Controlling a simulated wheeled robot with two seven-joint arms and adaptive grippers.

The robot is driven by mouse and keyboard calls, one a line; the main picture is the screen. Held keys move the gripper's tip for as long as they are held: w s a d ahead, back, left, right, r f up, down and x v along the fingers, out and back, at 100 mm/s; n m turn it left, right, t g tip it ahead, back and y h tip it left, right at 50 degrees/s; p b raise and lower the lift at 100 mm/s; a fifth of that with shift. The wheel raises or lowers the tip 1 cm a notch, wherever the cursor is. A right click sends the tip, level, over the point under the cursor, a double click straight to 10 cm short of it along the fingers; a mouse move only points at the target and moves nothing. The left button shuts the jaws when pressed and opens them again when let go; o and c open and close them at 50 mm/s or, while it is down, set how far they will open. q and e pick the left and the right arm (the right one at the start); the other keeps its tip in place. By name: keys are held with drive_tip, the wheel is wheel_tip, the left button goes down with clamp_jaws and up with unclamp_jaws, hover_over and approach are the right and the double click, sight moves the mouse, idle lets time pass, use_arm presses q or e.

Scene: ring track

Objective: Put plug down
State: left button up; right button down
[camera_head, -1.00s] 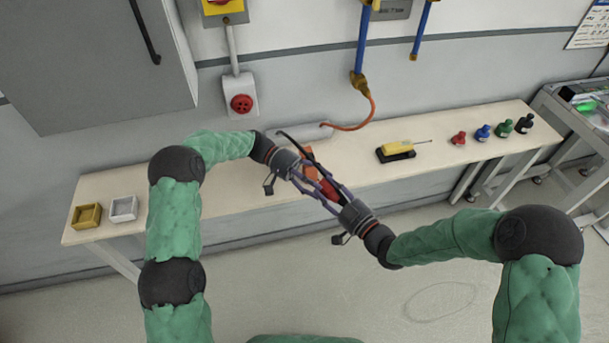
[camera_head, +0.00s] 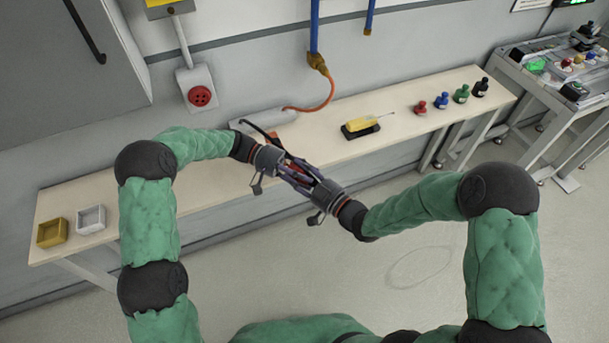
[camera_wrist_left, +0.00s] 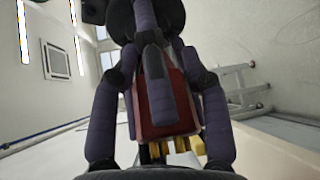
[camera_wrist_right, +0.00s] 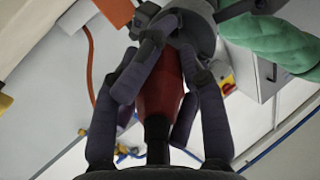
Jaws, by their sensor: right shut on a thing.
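The red plug (camera_wrist_right: 160,92) is between my two grippers, above the bench's front edge. My right gripper (camera_head: 298,172) is shut on it, the plug's dark end toward the right palm in the right wrist view. In the left wrist view the plug's red body (camera_wrist_left: 186,110) has brass pins pointing at my left palm. My left gripper (camera_head: 304,180) has its fingers spread on both sides of the plug, with a gap visible on one side. In the head view the fingers of both grippers interlace and mostly hide the plug.
A pale bench (camera_head: 215,190) runs along the wall. A yellow tray (camera_head: 52,232) and white tray (camera_head: 90,219) stand at its left. A yellow tool on a black base (camera_head: 361,127) and several coloured small pieces (camera_head: 461,93) stand right.

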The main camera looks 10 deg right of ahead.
use_arm(q)
drive_tip(key=shift+w+f, duration=0.1)
drive_tip(key=shift+f, duration=0.1)
drive_tip(key=shift+c, duration=0.5)
drive_tip(key=o, duration=1.2)
drive_tip(key=shift+o, duration=0.2)
drive_tip(key=shift+a, duration=0.1)
